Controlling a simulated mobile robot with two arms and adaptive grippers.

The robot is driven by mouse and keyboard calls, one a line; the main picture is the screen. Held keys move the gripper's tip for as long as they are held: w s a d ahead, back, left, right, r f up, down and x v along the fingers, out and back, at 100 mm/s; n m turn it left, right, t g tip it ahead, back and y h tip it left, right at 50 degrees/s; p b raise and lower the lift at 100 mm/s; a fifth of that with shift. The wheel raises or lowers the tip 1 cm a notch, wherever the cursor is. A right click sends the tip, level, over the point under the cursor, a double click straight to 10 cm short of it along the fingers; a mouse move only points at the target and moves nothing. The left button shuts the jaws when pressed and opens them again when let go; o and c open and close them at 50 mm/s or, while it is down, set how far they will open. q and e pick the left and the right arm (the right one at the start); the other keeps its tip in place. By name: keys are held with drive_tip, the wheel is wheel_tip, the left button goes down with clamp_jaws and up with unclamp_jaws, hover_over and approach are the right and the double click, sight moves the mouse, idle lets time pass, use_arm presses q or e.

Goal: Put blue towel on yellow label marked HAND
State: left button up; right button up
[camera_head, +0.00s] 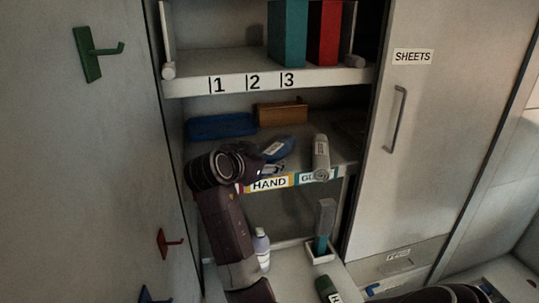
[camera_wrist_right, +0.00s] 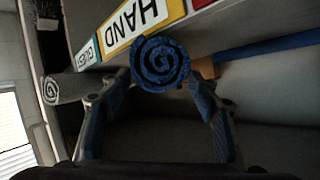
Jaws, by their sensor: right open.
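The blue towel (camera_head: 285,143) is rolled up and lies on the middle shelf behind the yellow HAND label (camera_head: 268,184). In the right wrist view the towel's spiral end (camera_wrist_right: 160,63) sits between the fingertips, next to the upside-down HAND label (camera_wrist_right: 143,22). My right gripper (camera_head: 268,168) is open, at the shelf front just before the towel. In its own wrist view the fingers (camera_wrist_right: 160,88) are spread to both sides of the roll; contact cannot be told. My left gripper is not in view.
A grey rolled towel (camera_head: 321,152) lies to the right, above the GUEST label (camera_head: 314,178). A blue tray (camera_head: 222,126) and a brown box (camera_head: 282,113) are behind. The upper shelf (camera_head: 230,82) is above. A bottle (camera_head: 261,248) and a brush holder (camera_head: 322,250) stand below.

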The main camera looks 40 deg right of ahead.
drive_tip(key=p+v, duration=0.2)
drive_tip(key=v, duration=0.7)
drive_tip(key=shift+a, duration=0.25)
drive_tip(key=shift+s, duration=0.1)
